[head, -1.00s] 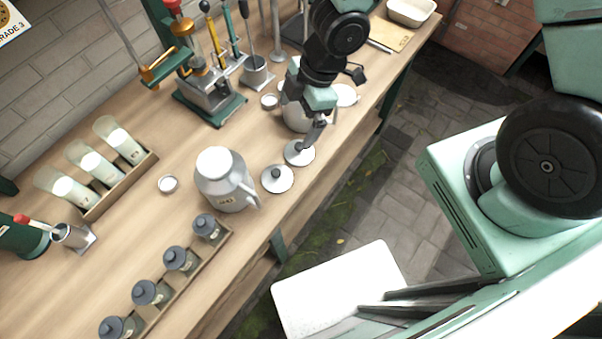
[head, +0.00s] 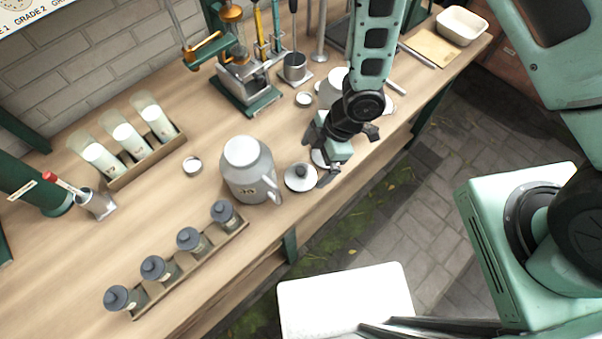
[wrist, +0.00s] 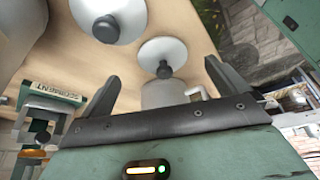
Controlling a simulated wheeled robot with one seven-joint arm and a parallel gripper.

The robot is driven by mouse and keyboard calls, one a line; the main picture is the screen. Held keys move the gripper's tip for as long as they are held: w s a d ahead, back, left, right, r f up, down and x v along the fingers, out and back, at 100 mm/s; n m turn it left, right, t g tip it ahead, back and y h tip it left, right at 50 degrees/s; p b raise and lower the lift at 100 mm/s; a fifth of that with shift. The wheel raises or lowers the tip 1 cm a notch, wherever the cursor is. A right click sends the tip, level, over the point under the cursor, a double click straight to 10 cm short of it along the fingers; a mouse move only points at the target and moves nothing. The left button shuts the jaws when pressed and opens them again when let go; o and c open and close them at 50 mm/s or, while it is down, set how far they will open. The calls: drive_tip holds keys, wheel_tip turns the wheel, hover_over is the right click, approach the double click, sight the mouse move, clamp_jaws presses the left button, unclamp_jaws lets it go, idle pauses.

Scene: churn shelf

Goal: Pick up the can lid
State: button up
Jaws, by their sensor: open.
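Two pale round lids with dark knobs lie near the bench's front edge. One lid (head: 300,184) is in clear sight beside the grey can (head: 247,180); the other (head: 318,158) is mostly hidden behind my gripper (head: 322,160). In the wrist view both lids show, one (wrist: 152,48) near the upper middle and one (wrist: 128,14) at the top edge. My gripper (wrist: 162,85) is open and empty, its fingers spread either side of the middle lid's knob in the picture. I cannot tell whether it touches either lid.
A second can (head: 330,92) stands behind my arm. A rack of grey-lidded jars (head: 190,240) lies at the front left. A rack of pale tubes (head: 128,140) and a green-based press (head: 247,90) stand further back. A small round cap (head: 192,166) lies on open bench.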

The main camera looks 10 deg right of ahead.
sight(306, 173)
drive_tip(key=shift+s+a+f+p, duration=0.1)
drive_tip(key=shift+a+f+p, duration=0.2)
drive_tip(key=shift+f, duration=0.1)
drive_tip(key=shift+p+x, duration=0.9)
drive_tip(key=shift+x, duration=1.3)
drive_tip(key=shift+a, duration=0.1)
drive_tip(key=c, duration=1.1)
